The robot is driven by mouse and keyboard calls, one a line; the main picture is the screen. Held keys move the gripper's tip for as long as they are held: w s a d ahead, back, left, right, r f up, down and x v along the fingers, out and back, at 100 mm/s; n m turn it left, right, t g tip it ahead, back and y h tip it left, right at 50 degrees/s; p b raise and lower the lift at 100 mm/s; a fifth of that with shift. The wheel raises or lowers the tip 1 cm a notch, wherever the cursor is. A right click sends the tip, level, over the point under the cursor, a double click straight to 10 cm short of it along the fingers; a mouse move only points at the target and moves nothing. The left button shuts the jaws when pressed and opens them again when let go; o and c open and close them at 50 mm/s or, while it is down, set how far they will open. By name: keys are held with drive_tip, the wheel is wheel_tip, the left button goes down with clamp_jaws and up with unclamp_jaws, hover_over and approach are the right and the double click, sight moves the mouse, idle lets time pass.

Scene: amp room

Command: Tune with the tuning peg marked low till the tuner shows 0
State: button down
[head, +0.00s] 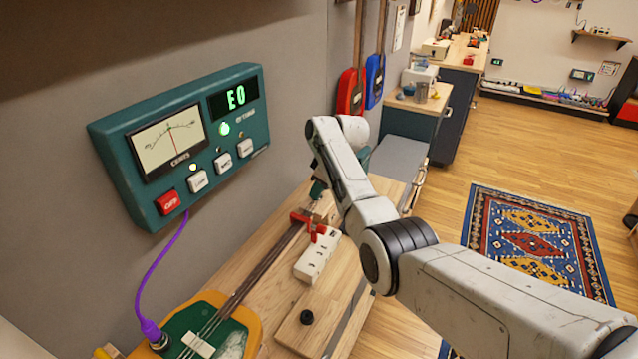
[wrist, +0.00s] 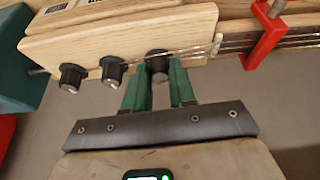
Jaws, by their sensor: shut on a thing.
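The teal tuner (head: 180,140) on the left wall has a lit display (head: 234,98) reading what looks like "E0". Its green lamp (head: 224,129) is lit, and the meter needle (head: 173,138) stands near mid-scale. The stringed instrument (head: 205,330) lies on the bench, its neck running away from me. In the wrist view the wooden headstock (wrist: 190,32) carries three dark pegs. My gripper (wrist: 159,75) is shut on the peg (wrist: 157,62) closest to the nut. The middle peg (wrist: 112,70) and end peg (wrist: 73,76) are free. I cannot read any peg marking.
A red clamp (wrist: 266,34) sits across the neck beside the nut. A purple cable (head: 160,270) runs from the tuner to the instrument. Open floor (head: 450,260) lies to the right.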

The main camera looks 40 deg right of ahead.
drive_tip(key=c, duration=0.9)
unclamp_jaws()
drive_tip(key=shift+c, duration=0.2)
drive_tip(key=shift+r, duration=0.15)
drive_tip(key=v, duration=1)
drive_tip(key=shift+s+r+b, duration=0.15)
drive_tip(key=shift+r+b, duration=0.05)
drive_tip(key=shift+b, duration=0.15)
drive_tip(key=shift+f, duration=0.1)
